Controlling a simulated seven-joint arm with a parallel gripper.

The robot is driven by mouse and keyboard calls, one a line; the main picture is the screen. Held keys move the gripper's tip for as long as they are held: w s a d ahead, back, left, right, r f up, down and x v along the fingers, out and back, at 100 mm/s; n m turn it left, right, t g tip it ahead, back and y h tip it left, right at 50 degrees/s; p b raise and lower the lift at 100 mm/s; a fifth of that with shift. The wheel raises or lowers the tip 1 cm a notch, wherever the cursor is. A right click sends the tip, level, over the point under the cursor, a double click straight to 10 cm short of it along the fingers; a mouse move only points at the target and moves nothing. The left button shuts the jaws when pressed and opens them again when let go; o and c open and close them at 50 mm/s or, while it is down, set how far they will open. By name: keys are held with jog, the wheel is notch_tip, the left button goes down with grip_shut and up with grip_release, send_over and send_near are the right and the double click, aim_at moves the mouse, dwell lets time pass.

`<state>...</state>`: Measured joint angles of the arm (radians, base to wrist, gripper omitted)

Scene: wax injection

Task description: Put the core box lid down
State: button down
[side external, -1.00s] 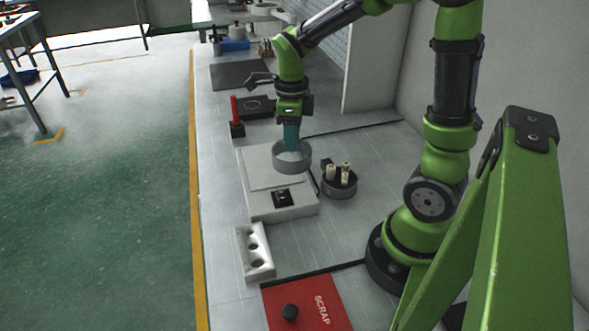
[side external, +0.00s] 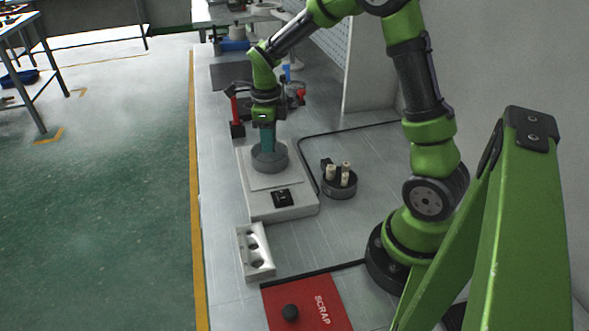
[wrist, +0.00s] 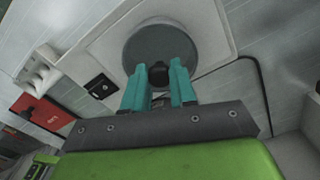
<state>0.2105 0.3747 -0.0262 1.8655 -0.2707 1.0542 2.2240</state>
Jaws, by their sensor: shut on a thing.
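The core box lid is a round grey disc with a dark knob. In the side external view the lid (side external: 270,163) is at the white scale's plate (side external: 275,181), upright and level. I cannot tell if it touches the plate or hangs just above it. In the wrist view the lid (wrist: 145,42) fills the top middle. My gripper (side external: 267,148), with teal fingers, points straight down over the lid. In the wrist view my gripper (wrist: 159,74) is shut on the lid's knob. The open round core box (side external: 340,191) stands right of the scale, with pale cores (side external: 345,172) upright in it.
The bench right of the block is clear.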

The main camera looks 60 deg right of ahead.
jog(key=shift+f, duration=0.15)
jog(key=c, duration=0.9)
grip_release()
notch_tip(320, 180, up, 11)
jog(key=s+a+r+n+t+y, duration=0.1)
jog(key=s+a+n, duration=0.5)
jog(key=n, duration=0.7)
jog(key=s+a+r+n+t+y, duration=0.1)
jog(key=s+a+r+n+t, duration=0.2)
jog(key=n, duration=1.1)
jog(key=shift+s+a+r+n+t, duration=0.15)
jog(key=shift+s+a+n+t, duration=0.15)
jog(key=shift+s+a+t, duration=2.15)
jog(key=shift+s+d+g, duration=0.7)
jog(key=shift+g, duration=0.15)
